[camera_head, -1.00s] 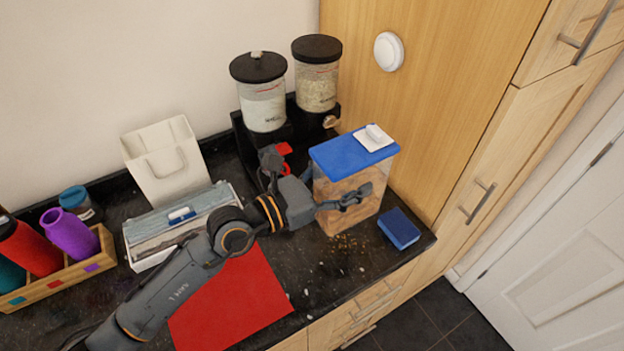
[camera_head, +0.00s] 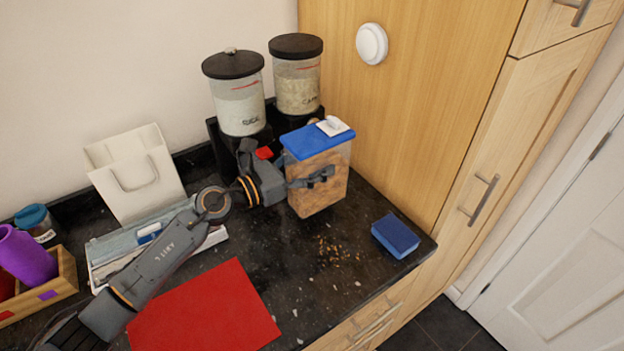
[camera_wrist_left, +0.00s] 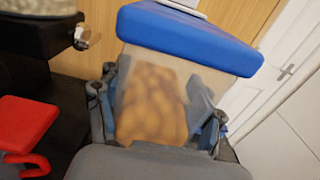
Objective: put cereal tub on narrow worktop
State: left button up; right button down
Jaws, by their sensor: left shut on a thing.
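The cereal tub (camera_head: 318,186) is a clear box with a blue lid and brown contents. My left gripper (camera_head: 312,178) is shut on its sides, and the tub is upright near the tall wooden cabinet. In the left wrist view the tub (camera_wrist_left: 152,100) sits between the two fingers of the gripper (camera_wrist_left: 155,118). I cannot tell for sure whether its base clears the counter. The dark speckled worktop (camera_head: 300,285) runs under it, with brown crumbs in front of the tub. My right gripper is not in view.
Two dispensers (camera_head: 238,110) (camera_head: 296,90) stand behind the tub. A blue sponge (camera_head: 395,236) lies at the right front edge. A red mat (camera_head: 208,308), a white bag (camera_head: 135,175) and a wooden crate (camera_head: 65,275) are left. Crumbs (camera_head: 335,250) lie on clear worktop.

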pick_arm(q)
jog(key=f, duration=0.3)
jog(key=shift+w+f, duration=0.15)
jog(key=shift+w, duration=0.05)
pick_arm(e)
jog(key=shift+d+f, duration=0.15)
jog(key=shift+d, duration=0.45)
pick_arm(q)
jog(key=shift+a+f, duration=0.1)
jog(key=shift+f, duration=0.1)
jog(key=o, duration=1.6)
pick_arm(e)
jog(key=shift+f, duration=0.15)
